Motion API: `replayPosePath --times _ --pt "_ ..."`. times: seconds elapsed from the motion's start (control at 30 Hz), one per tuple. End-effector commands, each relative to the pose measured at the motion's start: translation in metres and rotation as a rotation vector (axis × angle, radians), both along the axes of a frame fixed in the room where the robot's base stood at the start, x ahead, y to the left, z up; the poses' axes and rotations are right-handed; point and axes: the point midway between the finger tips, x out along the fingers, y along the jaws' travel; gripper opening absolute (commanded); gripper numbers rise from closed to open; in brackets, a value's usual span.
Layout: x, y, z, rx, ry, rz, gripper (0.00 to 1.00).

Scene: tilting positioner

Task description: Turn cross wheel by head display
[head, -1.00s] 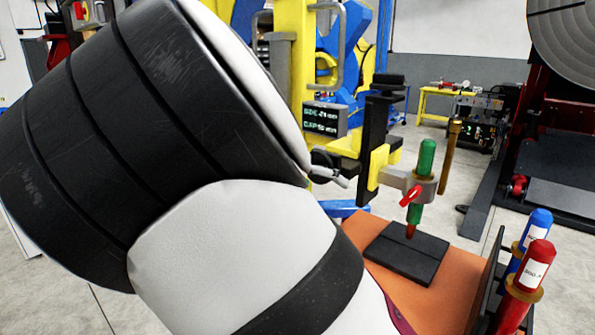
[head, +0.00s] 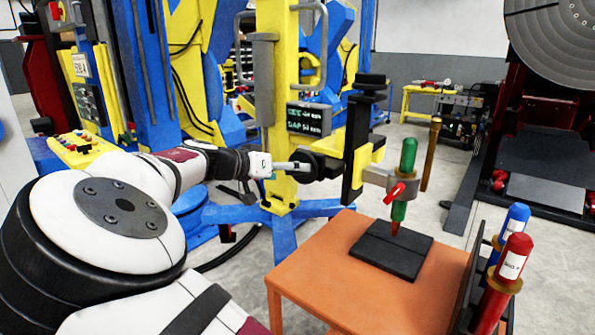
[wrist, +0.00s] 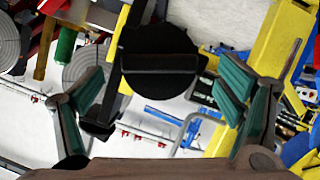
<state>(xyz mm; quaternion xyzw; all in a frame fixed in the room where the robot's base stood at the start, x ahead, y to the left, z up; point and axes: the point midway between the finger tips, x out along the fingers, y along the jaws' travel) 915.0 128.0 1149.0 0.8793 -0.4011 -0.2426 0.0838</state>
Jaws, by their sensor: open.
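A black round wheel (head: 312,166) sits on the front of the cross slide by the yellow column, just below the small head display (head: 308,119). The display shows two lines of green text, too small to read surely. My gripper (head: 286,167) reaches in from the left, its fingers at the wheel in the head view. In the wrist view a black disc with a raised bar across it (wrist: 160,63), which looks like this wheel, lies between my open gripper's fingers (wrist: 163,88). Both teal pads appear clear of it; I cannot tell the depth gap.
A green torch (head: 408,155) with a red lever points down at a dark plate (head: 392,250) on an orange table (head: 320,262). A black vertical slide (head: 356,135) stands right of the wheel. Blue and red bottles (head: 514,262) stand at the right. The yellow column (head: 275,75) is close by.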

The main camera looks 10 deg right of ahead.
Motion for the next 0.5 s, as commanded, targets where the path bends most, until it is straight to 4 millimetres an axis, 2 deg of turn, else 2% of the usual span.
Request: replayPosePath --times 0.2,0.5 --pt "0.018 -0.024 -0.011 0.000 0.000 -0.001 0.87" --pt "0.024 -0.031 -0.015 0.000 0.000 0.001 0.87"
